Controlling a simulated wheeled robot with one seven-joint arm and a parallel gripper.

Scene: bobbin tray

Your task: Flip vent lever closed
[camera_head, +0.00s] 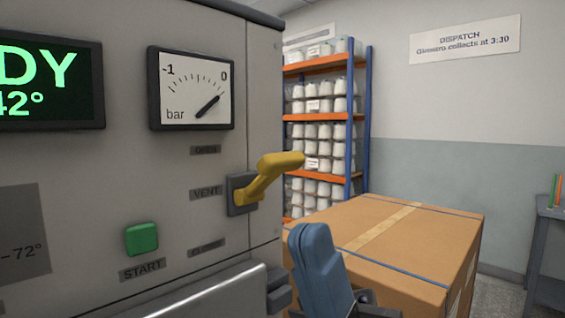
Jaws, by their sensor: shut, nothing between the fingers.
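The vent lever (268,176) is a yellow handle on a dark square mount on the machine's front. It slants up and to the right from its pivot. It sits beside the VENT label (206,192), with the OPEN label (205,150) above and a CLOSED-looking label (207,248) below. The lever's free end is raised toward the OPEN side. A blue part of my arm stands at the bottom middle, below and right of the lever and apart from it in the picture. I cannot make out my gripper's fingers in this view.
A green START button (141,239) and a pressure gauge (191,89), its needle near 0, are on the machine. A silver bar (215,297) lies below. A large cardboard box (430,240) stands right of the machine. A bobbin rack (368,120) stands behind.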

